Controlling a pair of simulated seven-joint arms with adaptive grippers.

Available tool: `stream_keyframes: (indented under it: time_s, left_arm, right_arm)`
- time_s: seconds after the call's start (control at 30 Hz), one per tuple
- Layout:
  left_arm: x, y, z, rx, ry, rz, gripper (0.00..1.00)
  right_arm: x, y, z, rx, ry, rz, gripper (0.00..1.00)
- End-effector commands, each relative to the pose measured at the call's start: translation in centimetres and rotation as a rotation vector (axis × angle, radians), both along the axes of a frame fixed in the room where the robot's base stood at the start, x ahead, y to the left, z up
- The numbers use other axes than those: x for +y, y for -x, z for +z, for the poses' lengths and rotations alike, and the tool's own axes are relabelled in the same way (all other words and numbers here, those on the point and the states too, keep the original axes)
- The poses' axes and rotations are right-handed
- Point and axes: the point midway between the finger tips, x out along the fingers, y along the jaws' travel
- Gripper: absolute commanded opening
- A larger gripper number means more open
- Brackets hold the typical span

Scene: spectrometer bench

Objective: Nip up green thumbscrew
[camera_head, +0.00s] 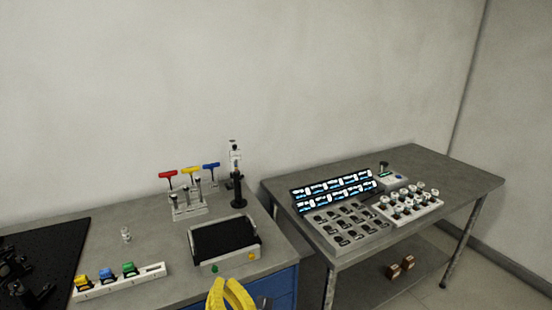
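A small green thumbscrew (214,268) shows at the front left of a white-edged box with a black top (243,262). A yellow one (251,256) sits at its front right. Another green knob (130,268) is on a white strip (150,273) to the left, beside a blue and a yellow knob. My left gripper (228,283), with yellow fingers, is at the bottom edge, in front of the box and right of its green thumbscrew. Its tips look close together, but I cannot tell if it is open or shut. It seems to hold nothing. My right gripper is not visible.
Red, yellow and blue T-handle tools (190,170) stand in a rack behind the box, next to a black stand (238,190). A small clear vial (126,235) and a black perforated board (50,252) are left. A second table (440,170) holds trays of parts.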

Motion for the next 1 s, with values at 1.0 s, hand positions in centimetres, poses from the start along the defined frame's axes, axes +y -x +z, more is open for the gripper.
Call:
stream_keyframes:
  time_s: [1.0]
  left_arm:
    - [3.1,-6.1,0.1,-0.001,0.012,0.001,0.0]
  right_arm:
    - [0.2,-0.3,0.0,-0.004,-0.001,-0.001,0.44]
